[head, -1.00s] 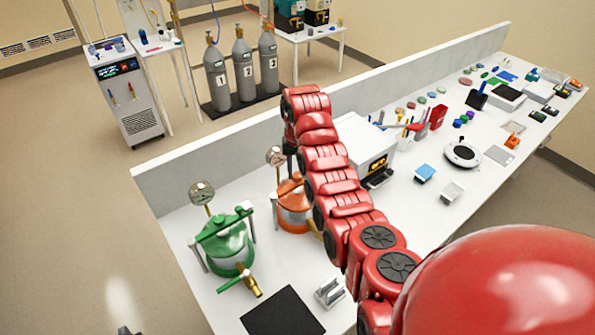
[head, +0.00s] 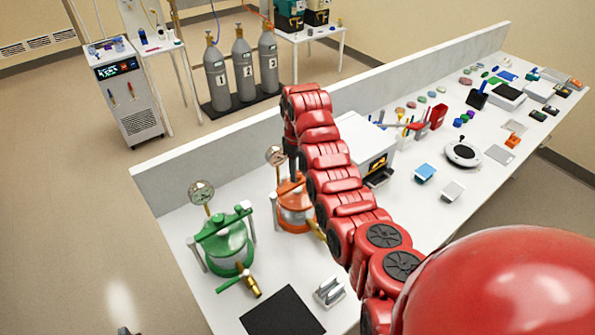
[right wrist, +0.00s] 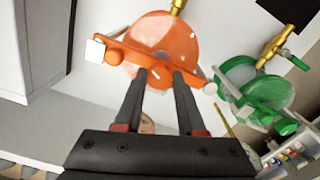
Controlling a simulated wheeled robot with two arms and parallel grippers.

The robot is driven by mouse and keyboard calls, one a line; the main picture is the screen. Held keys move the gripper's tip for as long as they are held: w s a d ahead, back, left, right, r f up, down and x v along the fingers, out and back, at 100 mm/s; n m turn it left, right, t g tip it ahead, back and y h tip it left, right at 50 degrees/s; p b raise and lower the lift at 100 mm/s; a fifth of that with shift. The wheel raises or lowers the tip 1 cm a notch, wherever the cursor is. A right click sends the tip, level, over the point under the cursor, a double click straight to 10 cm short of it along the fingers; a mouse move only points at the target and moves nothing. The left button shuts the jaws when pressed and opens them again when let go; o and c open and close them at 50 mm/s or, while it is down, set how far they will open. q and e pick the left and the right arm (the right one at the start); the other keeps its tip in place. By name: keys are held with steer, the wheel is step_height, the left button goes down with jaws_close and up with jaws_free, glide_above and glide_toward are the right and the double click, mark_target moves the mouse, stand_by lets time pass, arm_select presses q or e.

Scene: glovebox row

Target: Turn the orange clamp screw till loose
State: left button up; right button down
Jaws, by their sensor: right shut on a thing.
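The orange clamp screw (right wrist: 157,76) sits at the middle of the orange crossbar (right wrist: 118,58) on top of the orange pot, which also shows in the head view (head: 292,216). My right gripper (right wrist: 155,74) comes down onto the screw from above, and its two dark fingers are shut on the screw's sides. In the head view the red right arm reaches over the bench and covers part of the orange pot. The fingertips are hard to see there. My left gripper is not in view.
A green pot (head: 228,248) with a gauge and brass valve stands at the left. A black mat (head: 283,312) and a small grey holder (head: 329,291) lie in front. A white box-shaped device (head: 366,143) stands right of the orange pot. A low wall (head: 200,158) runs behind.

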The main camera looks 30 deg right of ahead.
steer(key=n, duration=0.1)
steer(key=n+b, duration=0.1)
steer(key=n, duration=0.1)
steer(key=shift+w+d+r+n, duration=0.1)
steer(key=shift+w+d+n, duration=0.05)
steer(key=shift+n, duration=0.15)
steer(key=n+b, duration=0.2)
steer(key=shift+n, duration=0.4)
steer(key=n+b, duration=0.7)
steer(key=b, duration=0.2)
steer(key=shift+f, duration=0.2)
steer(key=shift+n+b, duration=0.75)
steer(key=shift+n, duration=0.25)
steer(key=n+b, duration=0.1)
steer(key=n, duration=0.1)
steer(key=shift+r+n, duration=0.15)
steer(key=shift+n, duration=2.75)
steer(key=c, duration=0.5)
jaws_free()
